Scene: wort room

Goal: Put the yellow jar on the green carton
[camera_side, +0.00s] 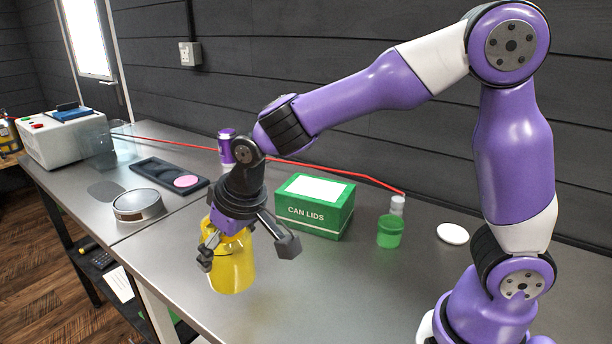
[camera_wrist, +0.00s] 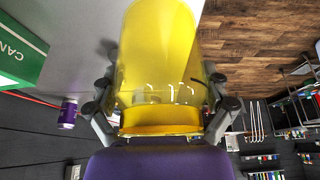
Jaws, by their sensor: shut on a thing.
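The yellow jar (camera_side: 232,268) is see-through and upright near the front edge of the bench. My gripper (camera_side: 246,250) is shut on it, with a finger on either side. I cannot tell if its base touches the bench. In the wrist view the jar (camera_wrist: 158,60) fills the middle between the fingers of my gripper (camera_wrist: 160,92). The green carton (camera_side: 312,212), marked CAN LIDS, stands behind and right of the jar, with a bare white panel on top. Part of it shows at the left of the wrist view (camera_wrist: 22,55).
A green bottle (camera_side: 390,230) and a white disc (camera_side: 453,234) are right of the carton. A purple can (camera_side: 227,147) stands behind my gripper. A round metal tin (camera_side: 138,205) and a black tray (camera_side: 150,170) lie left. A red hose (camera_side: 330,168) runs along the back.

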